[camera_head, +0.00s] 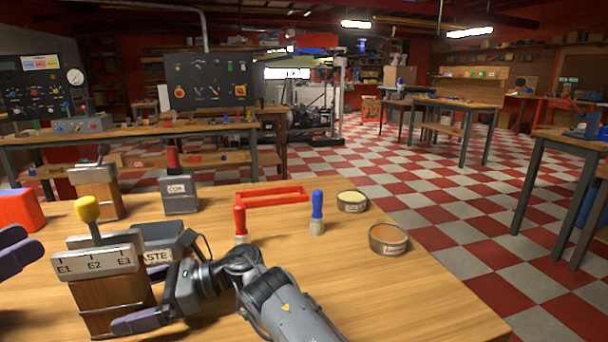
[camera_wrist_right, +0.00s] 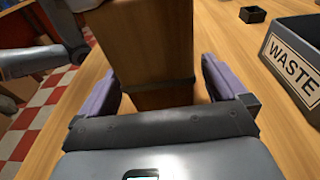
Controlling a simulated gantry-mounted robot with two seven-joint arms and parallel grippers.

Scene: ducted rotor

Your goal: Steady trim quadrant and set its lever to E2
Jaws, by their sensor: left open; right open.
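The trim quadrant (camera_head: 112,295) stands upright at the left front of the wooden table, a wooden block with a grey top and a plate marked E1, E2, E3. Its lever has a yellow knob (camera_head: 87,209) and leans a little left, its shaft near E2; the exact setting is hard to tell. My right gripper (camera_head: 140,318) is low at the quadrant's base. In the right wrist view its purple fingers are open on either side of the wooden block (camera_wrist_right: 155,50), with gaps visible. My left gripper (camera_head: 33,240) is open and empty, left of the quadrant.
A grey WASTE bin (camera_head: 160,240) stands right behind the quadrant; it also shows in the right wrist view (camera_wrist_right: 295,65). A similar wooden lever unit (camera_head: 97,190), a COIL box (camera_head: 179,193), a red block (camera_head: 17,209), brushes (camera_head: 317,212) and tins (camera_head: 388,239) stand around. The table's right front is clear.

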